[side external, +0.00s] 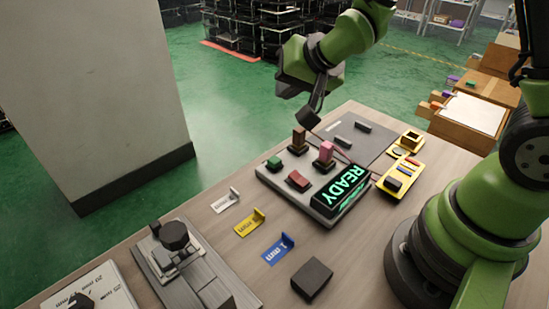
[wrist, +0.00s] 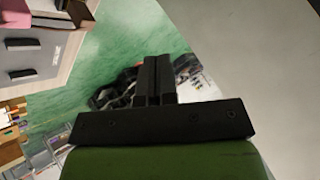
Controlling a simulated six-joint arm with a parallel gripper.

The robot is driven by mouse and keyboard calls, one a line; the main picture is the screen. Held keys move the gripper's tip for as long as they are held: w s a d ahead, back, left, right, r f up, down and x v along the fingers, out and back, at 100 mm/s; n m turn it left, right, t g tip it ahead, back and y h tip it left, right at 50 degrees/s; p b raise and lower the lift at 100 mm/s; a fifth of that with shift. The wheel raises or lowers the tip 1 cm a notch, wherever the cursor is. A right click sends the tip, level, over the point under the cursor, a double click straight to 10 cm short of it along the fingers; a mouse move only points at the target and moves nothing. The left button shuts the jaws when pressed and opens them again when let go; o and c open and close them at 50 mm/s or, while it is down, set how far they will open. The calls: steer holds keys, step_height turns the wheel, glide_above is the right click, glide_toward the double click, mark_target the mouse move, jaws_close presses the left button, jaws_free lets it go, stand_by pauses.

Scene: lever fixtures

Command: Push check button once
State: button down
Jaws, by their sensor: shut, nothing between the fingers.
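A grey control panel (side external: 312,208) stands on the table, with a lit screen (side external: 344,188) reading READY in green. On it are a green button (side external: 274,162), a red rocker-like button (side external: 298,181), a brown upright block (side external: 299,141) and a pink upright block (side external: 325,154). I cannot tell which one is the check button, as no label is readable. My gripper (side external: 309,118) is above the far side of the panel, apart from the buttons as far as I can see. In the wrist view its fingers (wrist: 158,80) are together and empty.
Metal tags, white (side external: 226,201), yellow (side external: 250,222) and blue (side external: 278,249), lie left of the panel. A dark block (side external: 312,278) lies in front. A grey mat (side external: 375,136) with black bars and yellow trays (side external: 401,178) are to the right. A grey pillar (side external: 95,90) stands beyond the table.

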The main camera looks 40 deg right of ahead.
mark_target(277, 158)
steer(key=shift+y, duration=0.3)
steer(key=shift+w+a+f, duration=0.15)
steer(key=shift+w+f, duration=0.1)
steer(key=shift+f, duration=0.4)
steer(key=shift+w+a+f, duration=0.1)
steer(key=shift+w+f, duration=0.15)
steer(key=shift+f, duration=0.45)
steer(key=shift+w+a+f, duration=0.15)
steer(key=shift+w+f, duration=0.1)
steer(key=shift+f, duration=0.4)
steer(key=shift+f, duration=0.1)
steer(key=shift+f, duration=4.3)
steer(key=shift+f, duration=0.1)
steer(key=shift+f, duration=0.3)
steer(key=shift+f, duration=0.45)
steer(key=shift+r, duration=0.9)
